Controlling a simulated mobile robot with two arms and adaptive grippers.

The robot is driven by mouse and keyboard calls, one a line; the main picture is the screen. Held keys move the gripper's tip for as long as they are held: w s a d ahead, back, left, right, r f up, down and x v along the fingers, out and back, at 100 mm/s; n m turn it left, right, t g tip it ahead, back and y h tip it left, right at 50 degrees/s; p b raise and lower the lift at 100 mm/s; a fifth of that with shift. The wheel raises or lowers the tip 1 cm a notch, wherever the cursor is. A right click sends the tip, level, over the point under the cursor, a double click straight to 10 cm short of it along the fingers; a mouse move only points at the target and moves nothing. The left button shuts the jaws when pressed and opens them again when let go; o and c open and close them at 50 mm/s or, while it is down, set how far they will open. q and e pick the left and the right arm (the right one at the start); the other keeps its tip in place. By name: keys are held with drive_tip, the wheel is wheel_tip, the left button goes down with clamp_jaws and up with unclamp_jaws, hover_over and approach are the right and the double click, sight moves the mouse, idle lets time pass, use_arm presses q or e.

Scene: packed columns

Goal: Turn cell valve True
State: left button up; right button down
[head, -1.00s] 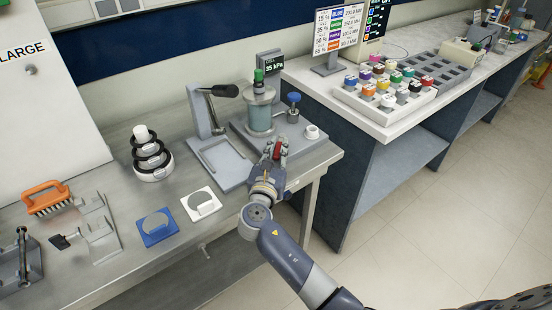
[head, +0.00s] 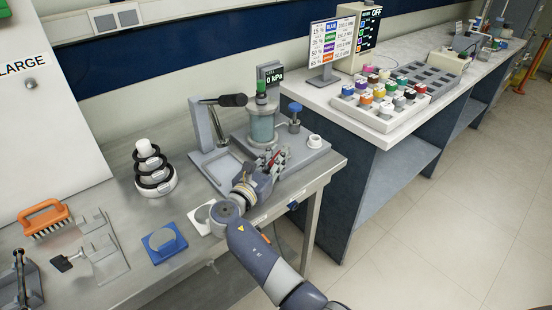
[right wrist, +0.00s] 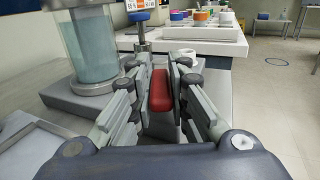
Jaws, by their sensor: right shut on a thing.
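The cell is a clear cylinder (head: 262,128) with a green cap, standing on a grey base (head: 312,153). Its display (head: 271,77) reads 0 kPa. My right gripper (head: 277,156) is at the front of this base. In the right wrist view, its fingers are closed on both sides of a red valve handle (right wrist: 161,92). The handle stands upright between the finger pads; its lower part is hidden. A blue knob (head: 295,107) on a stem stands behind, on the base. My left gripper is not in view.
A lever press (head: 213,126) stands left of the cell. Stacked rings (head: 153,170), a blue plate (head: 163,241) and an orange brush (head: 44,218) lie further left on the metal bench. A tray of coloured vials (head: 382,112) is on the white counter at right.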

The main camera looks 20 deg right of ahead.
drive_tip(key=c, duration=1.5)
unclamp_jaws()
drive_tip(key=shift+w, duration=0.1)
wheel_tip(320, 180, up, 10)
drive_tip(key=shift+r, duration=0.1)
